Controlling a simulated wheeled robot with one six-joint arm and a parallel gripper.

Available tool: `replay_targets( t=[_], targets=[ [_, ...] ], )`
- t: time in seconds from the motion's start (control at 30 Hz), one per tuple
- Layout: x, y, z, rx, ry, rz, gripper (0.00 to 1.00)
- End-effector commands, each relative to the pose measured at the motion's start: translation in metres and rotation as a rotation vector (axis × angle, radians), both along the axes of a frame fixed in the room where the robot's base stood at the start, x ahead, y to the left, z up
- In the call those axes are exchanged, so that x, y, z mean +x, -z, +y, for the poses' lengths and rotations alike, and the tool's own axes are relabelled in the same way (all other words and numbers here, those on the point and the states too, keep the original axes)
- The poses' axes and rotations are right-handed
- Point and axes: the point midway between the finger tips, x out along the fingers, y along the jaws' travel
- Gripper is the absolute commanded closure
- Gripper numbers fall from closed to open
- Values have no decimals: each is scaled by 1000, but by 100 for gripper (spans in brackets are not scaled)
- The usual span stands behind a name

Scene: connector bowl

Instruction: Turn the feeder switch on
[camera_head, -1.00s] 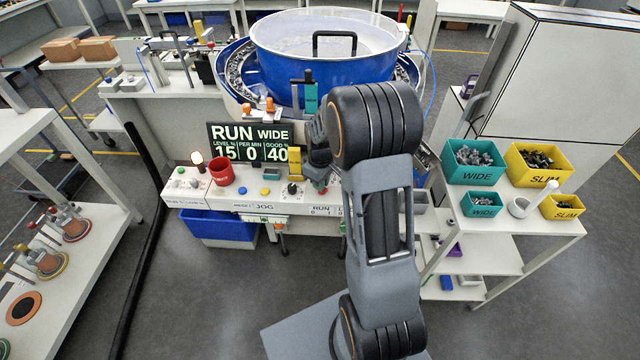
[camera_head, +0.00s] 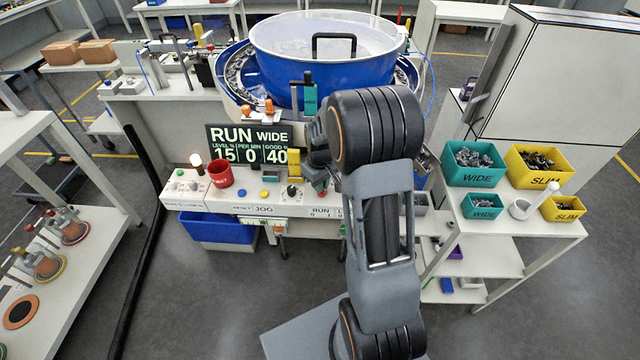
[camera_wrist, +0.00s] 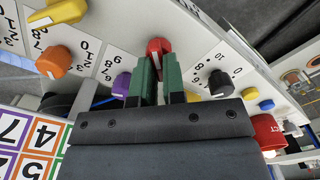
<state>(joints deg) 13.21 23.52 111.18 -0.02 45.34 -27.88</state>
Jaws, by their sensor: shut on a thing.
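In the wrist view my gripper (camera_wrist: 157,72) has its green fingers shut on a red knob (camera_wrist: 156,45) on the white control panel (camera_wrist: 215,45). I take this knob to be the feeder switch; its name label cannot be read, and the fingers hide its lower part. In the head view the panel front (camera_head: 262,207) carries RESET, JOG and RUN lettering above 0 and 1 marks. My arm covers the panel's right part and much of the grip. The display (camera_head: 250,143) reads RUN WIDE, level 15, per min 0, good 40.
A purple knob (camera_wrist: 121,84) and a black knob (camera_wrist: 220,82) flank the red one. Orange (camera_wrist: 54,62) and yellow (camera_wrist: 60,14) knobs sit further left. A red cup (camera_head: 220,173) stands on the panel's left. The blue bowl (camera_head: 275,70) is behind.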

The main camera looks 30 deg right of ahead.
Motion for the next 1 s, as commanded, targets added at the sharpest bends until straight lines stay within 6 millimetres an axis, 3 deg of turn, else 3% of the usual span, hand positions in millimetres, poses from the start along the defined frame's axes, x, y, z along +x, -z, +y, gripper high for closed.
replay_targets(
  t=[0.07,0.1,0.33,0.67,1.0],
  targets=[
    [1,-1,0,0,3,-3,100],
    [1,-1,0,0,3,-3,86],
    [0,0,0,1,1,-2,64],
    [1,-6,0,0,0,-3,64],
    [1,-67,0,-1,1,-8,64]
  ],
)
